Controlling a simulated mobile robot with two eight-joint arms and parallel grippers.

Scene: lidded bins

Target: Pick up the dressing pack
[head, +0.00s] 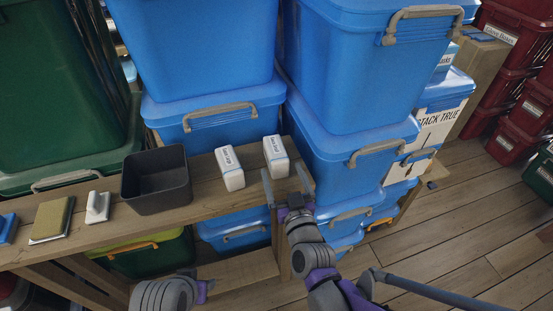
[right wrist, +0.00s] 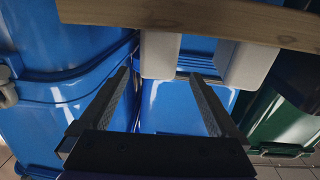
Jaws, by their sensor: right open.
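Two white packs with blue-edged labels stand on the wooden shelf: a right one (head: 276,155) and a left one (head: 230,167). Their lettering is too small to read, so I cannot tell which is the dressing pack. My right gripper (head: 285,177) is open and empty just in front of the right pack. In the right wrist view, the right pack (right wrist: 160,53) shows beyond and between the spread fingertips (right wrist: 160,74), apart from them. The left pack (right wrist: 246,65) is off to the right there. Part of my left arm shows at the bottom of the head view; its fingers are not visible.
The wooden shelf (head: 88,225) also holds a black open bin (head: 157,184), a white handled item (head: 97,207) and a green-topped pad (head: 52,217). Stacked blue bins (head: 345,85) stand close behind and right of the packs. Wooden floor (head: 470,215) is open at right.

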